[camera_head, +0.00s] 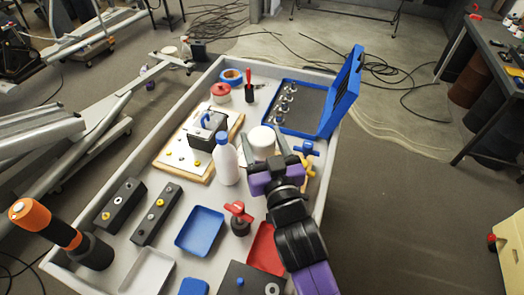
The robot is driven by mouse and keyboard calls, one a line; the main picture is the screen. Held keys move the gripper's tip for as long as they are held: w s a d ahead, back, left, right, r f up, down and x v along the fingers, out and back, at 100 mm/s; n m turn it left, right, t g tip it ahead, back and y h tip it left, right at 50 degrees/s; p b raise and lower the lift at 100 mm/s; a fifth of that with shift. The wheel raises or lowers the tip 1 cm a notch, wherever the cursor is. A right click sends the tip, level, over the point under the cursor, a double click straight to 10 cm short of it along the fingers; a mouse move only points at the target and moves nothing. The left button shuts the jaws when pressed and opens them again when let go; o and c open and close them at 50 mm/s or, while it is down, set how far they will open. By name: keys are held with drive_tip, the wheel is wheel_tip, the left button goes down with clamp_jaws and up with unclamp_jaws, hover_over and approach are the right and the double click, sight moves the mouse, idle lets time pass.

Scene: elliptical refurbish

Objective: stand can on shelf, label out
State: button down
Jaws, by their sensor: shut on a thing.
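A white can-like cylinder (261,138) is between the fingers of my gripper (264,146), at the right middle of the grey tray-topped cart. My purple and black gripper is shut on it, and the fingers hide part of its sides. It looks about upright. I see no label on the side that shows. I cannot tell whether it touches the cart top. No shelf can be made out for certain.
A white bottle with a blue cap (225,160) stands close left of the can. An open blue case (300,108) lies behind it, lid raised at right. Blue and yellow valve pieces (306,152) are close right. A red-handled valve (239,215) and blue tray (200,231) are in front.

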drive_tip(key=shift+f, duration=2.05)
drive_tip(key=shift+b, duration=0.3)
drive_tip(key=shift+f, duration=0.2)
drive_tip(key=shift+c, duration=2.1)
unclamp_jaws()
